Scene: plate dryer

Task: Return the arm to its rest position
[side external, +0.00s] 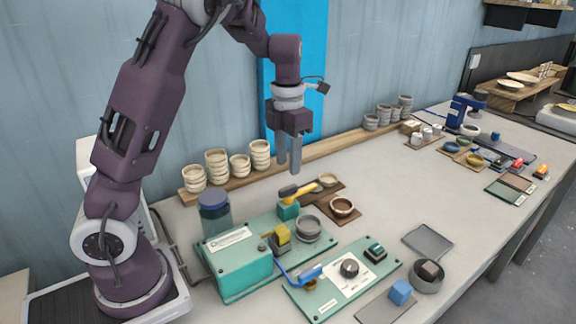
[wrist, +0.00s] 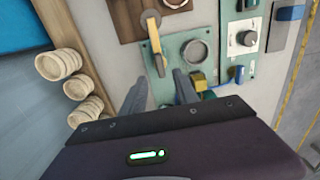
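My gripper (side external: 288,162) hangs in the air, pointing down, above the back part of the bench. Its two grey fingers are apart with nothing between them. In the wrist view the fingers (wrist: 158,92) also show spread, with green plate, a grey ring and a yellow-handled tool visible beyond them. My arm reaches up from its base at the left and bends down to the gripper. The gripper touches nothing that I can see.
A yellow-handled tool (side external: 305,192) lies nearby. Stacked cups (side external: 217,166) line a wooden shelf (side external: 320,150) along the wall.

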